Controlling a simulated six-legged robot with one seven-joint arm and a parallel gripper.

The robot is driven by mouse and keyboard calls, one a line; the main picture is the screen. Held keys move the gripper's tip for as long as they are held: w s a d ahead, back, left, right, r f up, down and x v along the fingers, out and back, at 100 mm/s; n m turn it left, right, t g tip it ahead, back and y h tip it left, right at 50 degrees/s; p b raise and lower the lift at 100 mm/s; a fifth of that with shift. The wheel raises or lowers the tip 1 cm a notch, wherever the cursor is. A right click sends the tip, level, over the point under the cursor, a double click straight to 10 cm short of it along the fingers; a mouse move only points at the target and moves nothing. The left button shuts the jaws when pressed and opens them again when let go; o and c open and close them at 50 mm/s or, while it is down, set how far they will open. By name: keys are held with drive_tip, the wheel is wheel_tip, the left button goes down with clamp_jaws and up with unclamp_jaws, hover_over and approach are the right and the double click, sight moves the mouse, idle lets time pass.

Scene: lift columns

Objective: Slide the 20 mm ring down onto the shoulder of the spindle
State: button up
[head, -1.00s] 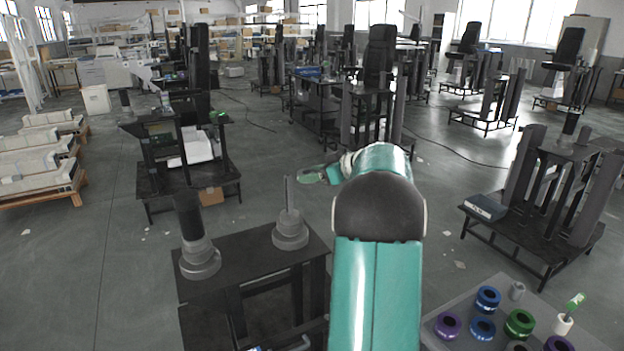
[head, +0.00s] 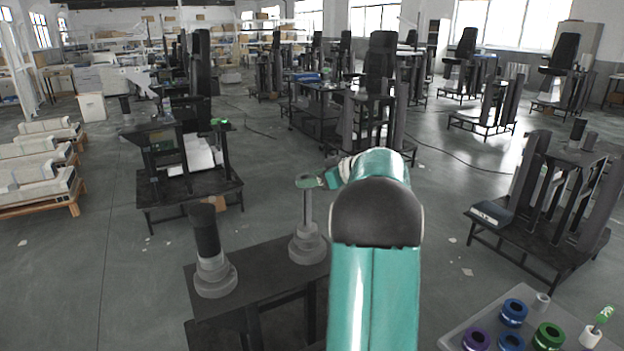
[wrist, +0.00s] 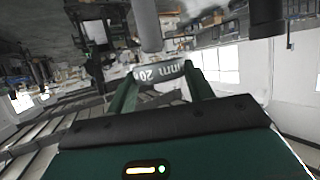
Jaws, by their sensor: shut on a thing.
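The spindle (head: 307,246) stands upright on a dark bench, with a thin grey post above a wide stepped base. My gripper (head: 322,181) is shut on the 20 mm ring (head: 306,182), which is at the top of the post in the head view. In the wrist view the ring (wrist: 160,72) shows upside-down "20 mm" lettering and sits between my green fingers (wrist: 160,88). The grey post (wrist: 146,25) shows close by the ring there, its end near the ring's edge. I cannot tell whether the post has entered the bore.
A second spindle with a thick black upper part (head: 206,232) stands on the same bench (head: 258,285), left of the first. A grey tray (head: 455,335) at lower right holds blue, purple and green rings and small posts. Open floor lies left of the bench.

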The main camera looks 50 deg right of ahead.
sight(312, 228)
drive_tip(key=shift+w+f, duration=0.3)
drive_tip(key=shift+w, duration=0.1)
drive_tip(key=shift+s+f, duration=0.15)
drive_tip(key=shift+s, duration=0.25)
drive_tip(key=shift+f, duration=0.65)
drive_tip(key=shift+w+f, duration=0.15)
drive_tip(key=shift+f, duration=5.8)
drive_tip(key=o, duration=1.1)
